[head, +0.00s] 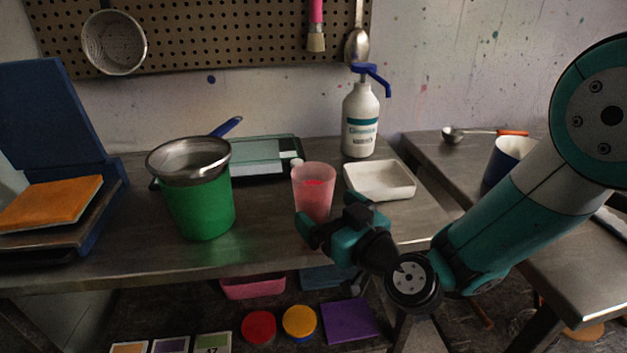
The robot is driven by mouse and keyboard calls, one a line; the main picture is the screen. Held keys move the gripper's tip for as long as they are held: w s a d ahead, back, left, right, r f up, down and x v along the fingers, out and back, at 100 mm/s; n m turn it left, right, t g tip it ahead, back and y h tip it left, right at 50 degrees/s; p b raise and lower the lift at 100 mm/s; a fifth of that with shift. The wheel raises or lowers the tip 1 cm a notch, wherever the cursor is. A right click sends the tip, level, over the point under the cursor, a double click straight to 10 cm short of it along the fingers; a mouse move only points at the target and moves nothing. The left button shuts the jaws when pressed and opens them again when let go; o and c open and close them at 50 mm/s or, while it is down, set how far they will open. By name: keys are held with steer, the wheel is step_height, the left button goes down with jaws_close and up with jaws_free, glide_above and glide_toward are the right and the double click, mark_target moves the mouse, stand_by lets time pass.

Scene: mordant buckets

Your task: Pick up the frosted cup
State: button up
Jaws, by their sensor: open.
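My gripper (325,222) is teal and black and reaches in from the right at the cup's lower front. Its jaws are open, and one finger shows in front of the cup's lower left. The gripper overlaps the cup's base and lower right side in the picture. I cannot tell whether it touches the cup.
The green bucket (199,203) holds a metal strainer (189,155). A white tray (380,181) is right of the cup and a pump bottle (360,122) behind. A scale-like device (252,155) is behind left. Bare tabletop (130,238) shows front left.

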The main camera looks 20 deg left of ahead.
mark_target(324, 206)
steer(key=a+p, duration=0.1)
steer(key=p, duration=0.1)
steer(key=w+p, duration=0.1)
steer(key=shift+w+a+r+p, duration=0.1)
steer(key=shift+a+r+p, duration=0.25)
steer(key=shift+a+r, duration=0.05)
steer(key=shift+w+a+f+p, duration=0.3)
steer(key=shift+a+p, duration=0.1)
steer(key=shift+p, duration=0.15)
steer(key=shift+c, duration=0.5)
steer(key=c, duration=1)
